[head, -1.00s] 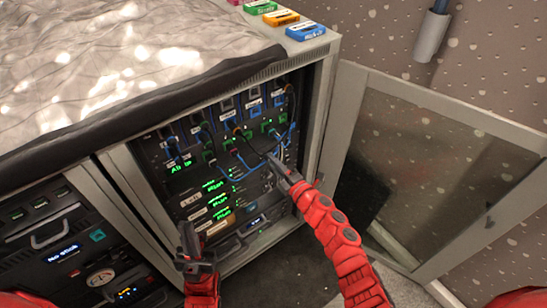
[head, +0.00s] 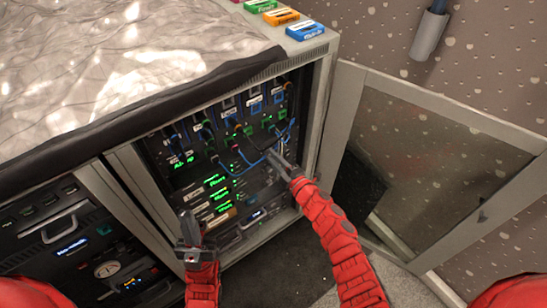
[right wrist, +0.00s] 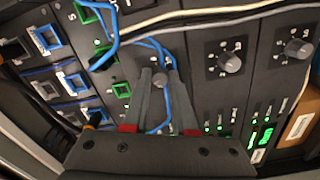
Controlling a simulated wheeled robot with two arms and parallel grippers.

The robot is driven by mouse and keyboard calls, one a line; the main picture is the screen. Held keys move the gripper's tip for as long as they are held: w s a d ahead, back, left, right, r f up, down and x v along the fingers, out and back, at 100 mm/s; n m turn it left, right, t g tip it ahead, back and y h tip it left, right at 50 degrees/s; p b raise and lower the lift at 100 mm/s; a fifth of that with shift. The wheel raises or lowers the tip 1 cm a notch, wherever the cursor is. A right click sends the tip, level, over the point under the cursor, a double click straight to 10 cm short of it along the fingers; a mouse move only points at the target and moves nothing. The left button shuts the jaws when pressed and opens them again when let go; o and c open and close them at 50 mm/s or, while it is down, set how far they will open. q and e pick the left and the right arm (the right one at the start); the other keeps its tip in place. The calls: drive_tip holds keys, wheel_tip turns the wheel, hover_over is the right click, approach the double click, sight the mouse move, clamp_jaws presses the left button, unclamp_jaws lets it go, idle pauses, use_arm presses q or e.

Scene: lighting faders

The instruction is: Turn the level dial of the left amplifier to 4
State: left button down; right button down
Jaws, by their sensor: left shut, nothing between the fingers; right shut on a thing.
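My right gripper (head: 270,155) reaches into the open rack on the right side of the cabinet. In the right wrist view its two fingers (right wrist: 161,74) are shut around a small grey dial knob (right wrist: 160,78) on a dark amplifier panel; the fingers partly hide it and its scale. Two more dials with white marks, a nearer one (right wrist: 230,62) and a farther one (right wrist: 297,48), sit on neighbouring panels. I cannot tell what value the held dial points to. My left gripper (head: 188,220) is shut and empty, in front of the rack's lower left.
Blue cables (right wrist: 180,90) loop close around the right fingers, and pale cables (right wrist: 200,16) cross above. The rack's glass door (head: 440,160) stands open on the right. A second equipment rack (head: 75,240) is at lower left. Coloured labelled blocks (head: 305,30) lie on top.

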drive_tip(key=c, duration=0.7)
unclamp_jaws()
drive_tip(key=v, duration=1.7)
drive_tip(key=shift+s, duration=0.15)
drive_tip(key=shift+d, duration=0.1)
